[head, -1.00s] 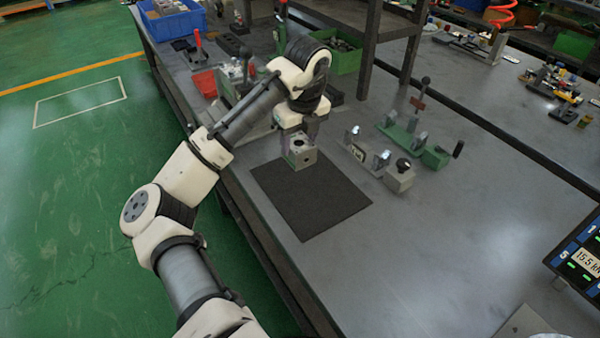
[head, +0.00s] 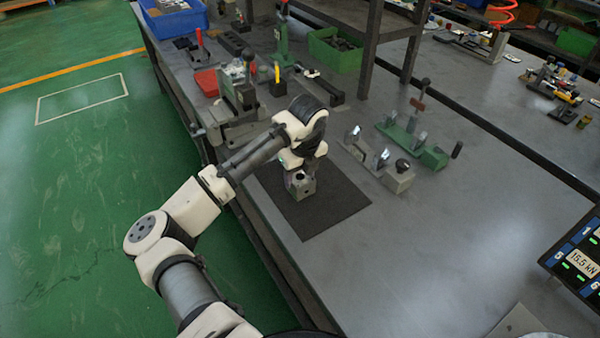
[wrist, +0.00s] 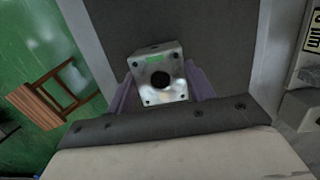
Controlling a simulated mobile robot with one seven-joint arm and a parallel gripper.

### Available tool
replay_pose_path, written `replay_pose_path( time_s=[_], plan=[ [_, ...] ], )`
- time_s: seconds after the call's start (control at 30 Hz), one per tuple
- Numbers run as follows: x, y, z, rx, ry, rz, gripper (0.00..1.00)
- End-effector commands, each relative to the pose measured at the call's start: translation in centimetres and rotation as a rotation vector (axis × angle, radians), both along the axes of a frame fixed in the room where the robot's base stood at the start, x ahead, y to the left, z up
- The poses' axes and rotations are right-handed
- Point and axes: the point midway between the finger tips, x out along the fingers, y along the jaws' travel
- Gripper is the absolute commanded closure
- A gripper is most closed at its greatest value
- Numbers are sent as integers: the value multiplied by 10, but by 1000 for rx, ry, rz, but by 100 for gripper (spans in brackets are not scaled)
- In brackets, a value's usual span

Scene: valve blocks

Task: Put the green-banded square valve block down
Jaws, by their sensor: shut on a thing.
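The green-banded square valve block (head: 301,187) is a grey metal block with a round dark bore. In the wrist view the block (wrist: 160,82) shows a small green patch near its far edge and small holes at its corners. My gripper (head: 298,178) is shut on it, with a purple finger on each side in the wrist view (wrist: 160,88). The block is over the dark mat (head: 335,210) on the grey bench. It is low, at or near the mat's surface; I cannot tell whether it touches.
A grey fixture (head: 380,165) and a green clamp fixture (head: 412,143) stand right of the mat. A vise (head: 238,105), a red bin (head: 207,82) and a green bin (head: 335,52) are behind.

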Motion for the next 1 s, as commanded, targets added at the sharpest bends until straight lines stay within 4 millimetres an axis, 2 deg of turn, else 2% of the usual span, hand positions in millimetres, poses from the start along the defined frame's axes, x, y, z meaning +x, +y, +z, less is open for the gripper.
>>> replay_pose_path(
  time_s=[0.13,0.17,0.33,0.57,0.73,0.87,1.0],
  plan=[
    [0,0,-3,0,-1,0,84],
    [0,0,-4,0,0,0,46],
    [0,0,-3,0,0,0,26],
    [0,0,-3,0,0,0,26],
    [0,-1,6,-2,-1,-1,26],
    [-3,-3,28,-1,-4,-2,26],
    [-7,-6,59,0,-3,-2,26]
  ],
)
